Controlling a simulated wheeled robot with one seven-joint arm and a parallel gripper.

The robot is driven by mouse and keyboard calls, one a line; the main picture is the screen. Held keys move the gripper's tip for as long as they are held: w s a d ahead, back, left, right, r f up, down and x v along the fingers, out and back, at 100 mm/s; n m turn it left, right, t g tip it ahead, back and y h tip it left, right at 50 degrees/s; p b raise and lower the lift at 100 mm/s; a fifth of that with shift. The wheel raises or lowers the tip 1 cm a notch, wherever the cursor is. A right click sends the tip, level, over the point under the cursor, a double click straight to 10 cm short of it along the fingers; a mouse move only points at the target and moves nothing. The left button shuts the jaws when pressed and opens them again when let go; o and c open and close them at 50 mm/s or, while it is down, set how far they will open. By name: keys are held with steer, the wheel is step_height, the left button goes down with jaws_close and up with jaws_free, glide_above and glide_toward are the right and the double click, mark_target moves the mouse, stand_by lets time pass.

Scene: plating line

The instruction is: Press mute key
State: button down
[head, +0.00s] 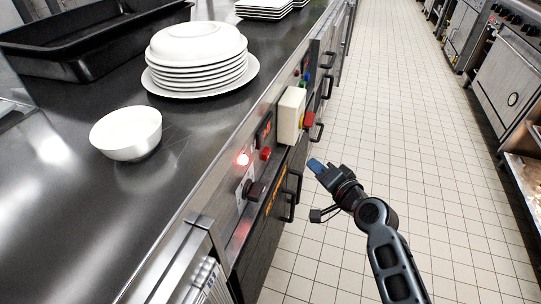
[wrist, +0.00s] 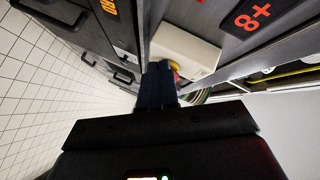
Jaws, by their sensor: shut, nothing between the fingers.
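My gripper (head: 315,164) is shut and empty, its blue fingertips over the aisle just right of the counter's front panel. In the wrist view its fingers (wrist: 158,80) point toward a cream box. Farther along are small coloured buttons (head: 306,76). No mute label is readable, so I cannot tell which one is the mute key. The fingertips appear apart from the panel controls.
The cream box (head: 290,114) with a red and yellow knob (head: 309,120) juts from the panel. Dark door handles (head: 291,197) stick out below. A white bowl (head: 127,133), stacked plates (head: 200,60) and a black tray (head: 90,40) stand on the counter. The tiled aisle is clear.

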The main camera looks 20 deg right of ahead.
mark_target(266, 154)
steer(key=w+a+p, duration=0.3)
steer(key=w+a, duration=0.2)
steer(key=a, duration=0.2)
steer(key=shift+p, duration=0.3)
steer(key=shift+w+a, duration=0.15)
steer(key=shift+a, duration=0.1)
stand_by(1.9)
steer(key=shift+w+a, duration=0.15)
steer(key=shift+a, duration=0.05)
steer(key=shift+w+a+p, duration=0.35)
steer(key=shift+a, duration=0.1)
stand_by(1.0)
steer(key=shift+s+d+b, duration=0.45)
steer(key=shift+s+d, duration=0.15)
steer(key=shift+d, duration=0.2)
